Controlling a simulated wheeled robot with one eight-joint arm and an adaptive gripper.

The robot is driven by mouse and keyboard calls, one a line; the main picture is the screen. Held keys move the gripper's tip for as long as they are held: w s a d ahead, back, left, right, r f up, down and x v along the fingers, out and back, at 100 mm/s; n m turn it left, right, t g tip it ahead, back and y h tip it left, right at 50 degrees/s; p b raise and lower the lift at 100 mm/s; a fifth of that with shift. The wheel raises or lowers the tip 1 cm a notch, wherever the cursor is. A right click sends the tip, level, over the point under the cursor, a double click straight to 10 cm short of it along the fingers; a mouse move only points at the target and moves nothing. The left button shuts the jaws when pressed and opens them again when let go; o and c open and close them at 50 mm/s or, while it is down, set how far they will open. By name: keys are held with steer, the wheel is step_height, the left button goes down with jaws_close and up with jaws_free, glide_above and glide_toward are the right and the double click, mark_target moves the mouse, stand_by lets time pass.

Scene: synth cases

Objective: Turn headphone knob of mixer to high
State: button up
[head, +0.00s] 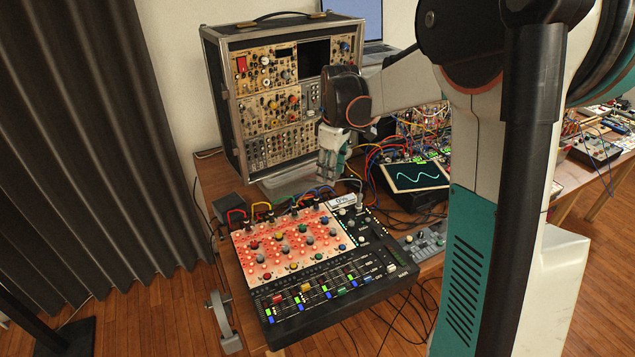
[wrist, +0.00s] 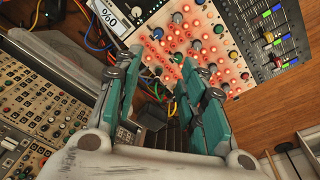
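The mixer (head: 330,262) is a black unit with a red-lit panel of coloured knobs and a row of faders, on the wooden table. A white label reading 0% (head: 342,201) stands at its back right corner; it shows upside down in the wrist view (wrist: 108,12). Small knobs sit near the label, but I cannot tell which one is the headphone knob. My gripper (head: 328,178) hangs above and behind the mixer's back edge, apart from it. In the wrist view its teal fingers (wrist: 163,68) are spread with nothing between them.
Cables (head: 258,208) arch up from the mixer's back edge. A modular synth case (head: 285,95) stands behind. A screen with a wave (head: 415,176) is to the right, and a small grey device (head: 425,240) lies beside the mixer. Open air lies above the mixer.

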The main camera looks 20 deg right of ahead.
steer(key=n+g+p, duration=0.2)
glide_toward(342, 211)
step_height(342, 211, down, 9)
steer(key=b, duration=0.3)
steer(key=shift+s+d+r, duration=0.1)
steer(key=shift+d+r, duration=0.05)
steer(key=shift+c, duration=0.4)
jaws_close()
